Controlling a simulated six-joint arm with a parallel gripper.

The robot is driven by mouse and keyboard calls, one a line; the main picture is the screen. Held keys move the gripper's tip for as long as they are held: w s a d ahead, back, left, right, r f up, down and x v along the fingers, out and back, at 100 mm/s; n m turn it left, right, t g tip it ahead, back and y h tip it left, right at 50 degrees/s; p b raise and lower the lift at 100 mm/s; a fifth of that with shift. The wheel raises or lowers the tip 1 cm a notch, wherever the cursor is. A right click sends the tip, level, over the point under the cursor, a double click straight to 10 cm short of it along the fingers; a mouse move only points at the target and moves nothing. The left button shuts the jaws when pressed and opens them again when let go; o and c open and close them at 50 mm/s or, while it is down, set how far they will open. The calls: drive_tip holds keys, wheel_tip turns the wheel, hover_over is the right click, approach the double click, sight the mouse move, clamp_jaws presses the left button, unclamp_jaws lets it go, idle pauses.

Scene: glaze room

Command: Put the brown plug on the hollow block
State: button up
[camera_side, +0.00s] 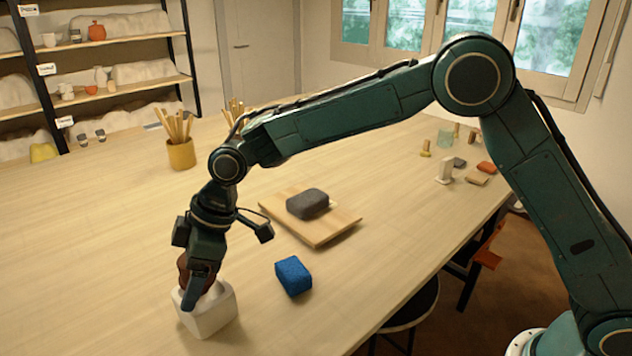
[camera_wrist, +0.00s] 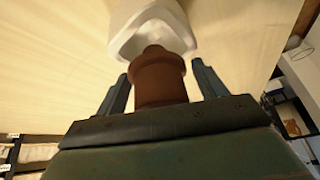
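The brown plug (camera_wrist: 158,80) is between the two fingers of my gripper (camera_wrist: 161,80) in the wrist view, its narrower end pointing away from the palm. In the side view the plug (camera_side: 183,268) is partly hidden by my gripper (camera_side: 195,293). My gripper looks shut on it, though thin gaps seem to show beside the fingers. The hollow block (camera_side: 213,312) is white and stands on the table just below my gripper. In the wrist view the plug's tip overlaps the block's opening (camera_wrist: 150,40); I cannot tell whether they touch.
A blue block (camera_side: 293,276) lies to the right of the white block. Behind it a wooden board (camera_side: 320,232) carries a dark grey block (camera_side: 307,203). A yellow pot (camera_side: 181,154) with sticks stands farther back. Several small items stand at the far right. The table's left is clear.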

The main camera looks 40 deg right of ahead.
drive_tip(key=shift+r, duration=0.15)
drive_tip(key=v, duration=1.2)
idle(0.7)
drive_tip(key=s+d+r+m+t+h, duration=0.1)
drive_tip(key=s+d+r+m, duration=0.25)
drive_tip(key=s+d, duration=0.35)
drive_tip(key=s+d+r+m+t+h, duration=0.1)
drive_tip(key=s+d+r+m+t, duration=0.25)
drive_tip(key=d, duration=0.65)
drive_tip(key=s+d+f+m+h, duration=0.1)
drive_tip(key=s+d+f+m, duration=0.1)
drive_tip(key=s+d, duration=0.4)
drive_tip(key=s+d+f+m+h, duration=0.2)
drive_tip(key=s+d, duration=0.4)
drive_tip(key=s, duration=0.6)
drive_tip(key=shift+s+f+m, duration=0.25)
drive_tip(key=shift+f+m, duration=0.45)
drive_tip(key=shift+m, duration=0.5)
